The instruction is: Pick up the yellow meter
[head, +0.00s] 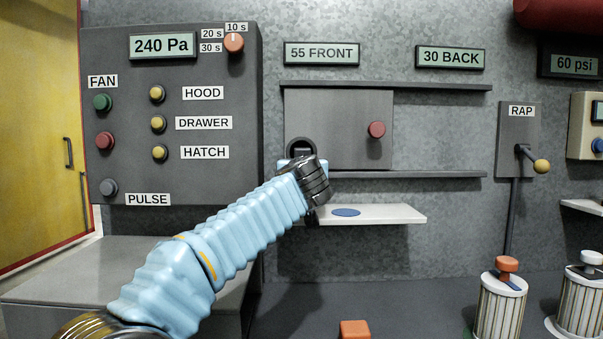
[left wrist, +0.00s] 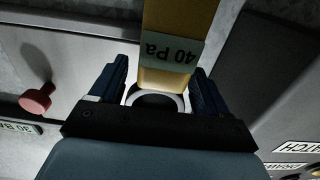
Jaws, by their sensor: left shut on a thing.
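The yellow meter (left wrist: 180,18) shows in the left wrist view, with a pale green display reading "40 Pa" (left wrist: 172,52) turned upside down there. My left gripper (left wrist: 160,82) has one finger on each side of the meter's lower end and is shut on it. A pale ring (left wrist: 156,98) shows at that end, close to the gripper's palm. In the head view my left gripper (head: 313,188) is in front of the grey wall, by the left end of a white shelf; the meter is hidden or cannot be made out there. My right gripper is not in view.
The white shelf (head: 400,214) carries a flat blue disc (head: 345,212). Above it is a sliding panel (head: 340,115) with a red knob (head: 376,129) between dark rails. A control box (head: 225,110) stands left. Striped canisters (head: 500,305) stand front right.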

